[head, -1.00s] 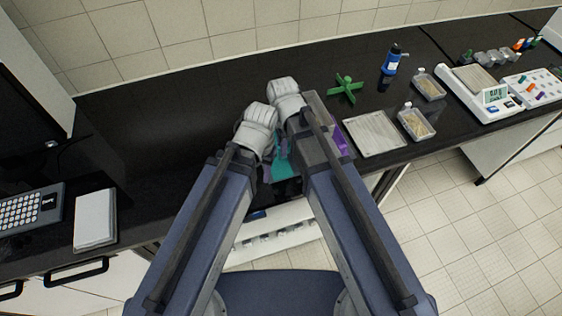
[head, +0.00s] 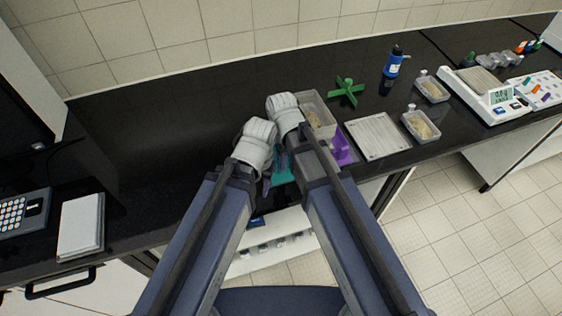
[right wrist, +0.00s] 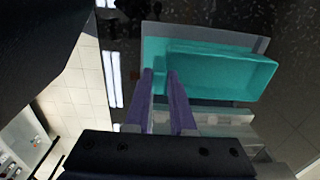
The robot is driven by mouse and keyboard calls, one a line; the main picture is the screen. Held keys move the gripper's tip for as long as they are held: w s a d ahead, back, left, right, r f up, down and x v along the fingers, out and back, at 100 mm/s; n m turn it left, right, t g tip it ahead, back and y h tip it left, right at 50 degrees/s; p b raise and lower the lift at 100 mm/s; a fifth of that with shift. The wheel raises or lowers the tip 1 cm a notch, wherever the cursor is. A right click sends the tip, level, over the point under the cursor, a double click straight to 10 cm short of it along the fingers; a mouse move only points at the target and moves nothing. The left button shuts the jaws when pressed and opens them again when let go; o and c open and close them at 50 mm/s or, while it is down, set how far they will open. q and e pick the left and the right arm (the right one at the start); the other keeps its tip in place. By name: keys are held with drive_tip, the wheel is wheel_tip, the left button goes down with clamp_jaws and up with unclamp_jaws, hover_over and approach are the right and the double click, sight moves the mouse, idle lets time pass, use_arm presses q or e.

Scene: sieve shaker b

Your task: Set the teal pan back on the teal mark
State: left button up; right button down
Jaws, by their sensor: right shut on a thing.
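The teal pan (right wrist: 225,72) is a shallow rectangular pan in the right wrist view. My right gripper (right wrist: 160,74) has its purple fingers at the pan's near left edge and is shut on it. A flat teal area with a grey border (right wrist: 210,32) shows behind and beside the pan; I cannot tell whether it is the teal mark. In the head view a teal patch (head: 281,178) shows between my arms, mostly hidden by them. My left gripper (head: 266,184) is near that patch, partly hidden, and its opening cannot be made out.
A clear box (head: 318,112) and a purple piece (head: 342,150) are close beside my right arm. A pale flat tray (head: 377,136), a green cross-shaped piece (head: 347,92), a blue bottle (head: 392,64) and sample tubs (head: 421,127) stand further right.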

use_arm(q)
drive_tip(key=shift+f, duration=0.1)
use_arm(e)
drive_tip(key=shift+f, duration=0.1)
use_arm(q)
drive_tip(key=shift+f+b, duration=0.5)
drive_tip(key=shift+b, duration=0.1)
use_arm(e)
drive_tip(key=shift+f, duration=0.5)
drive_tip(key=c, duration=0.8)
unclamp_jaws()
use_arm(q)
drive_tip(key=shift+r, duration=0.15)
use_arm(e)
drive_tip(key=shift+o, duration=0.2)
drive_tip(key=shift+r, duration=0.15)
use_arm(q)
wheel_tip(320, 180, up, 13)
drive_tip(key=p, duration=1.3)
use_arm(e)
wheel_tip(320, 180, up, 13)
drive_tip(key=shift+s, duration=0.1)
